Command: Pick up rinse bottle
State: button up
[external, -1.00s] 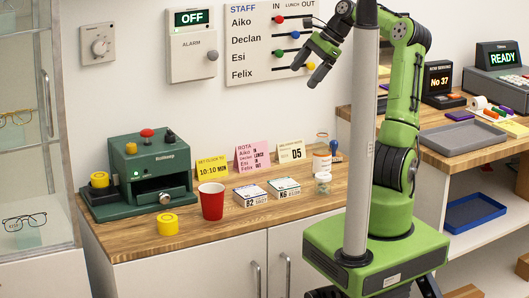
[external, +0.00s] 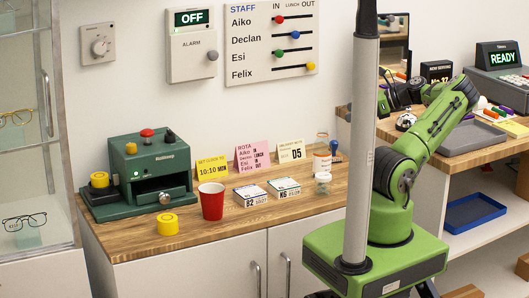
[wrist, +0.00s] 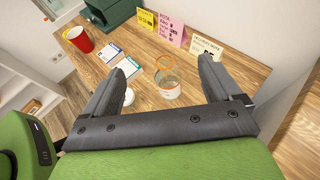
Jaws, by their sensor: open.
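In the external view a bottle with a white and orange label (external: 322,161) stands upright on the wooden counter, right of the D5 card; I take it as the rinse bottle. In the wrist view a clear bottle with an orange ring (wrist: 168,88) shows beyond and between my fingers; it looks like the same one. My gripper (wrist: 162,68) is open, its two dark fingers apart, with nothing held. In the external view the grey pole hides much of my gripper. A small white-capped jar (external: 323,183) stands just in front of the bottle.
Small boxes (external: 284,188), a red cup (external: 211,201), folded cards (external: 291,150) and a green machine (external: 143,170) stand to the left. The counter's front right part is clear.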

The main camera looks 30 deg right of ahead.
send_near(316, 150)
jog(key=w+d+f, duration=0.1)
jog(key=d, duration=0.2)
jog(key=b+x, duration=0.4)
jog(key=x, duration=0.7)
jog(key=shift+w+a, duration=0.15)
jog(key=shift+a, duration=0.25)
jog(key=shift+r, duration=0.1)
jog(key=shift+c, duration=0.4)
jog(key=c, duration=1.1)
jog(key=shift+o, duration=0.2)
jog(key=shift+r, duration=0.15)
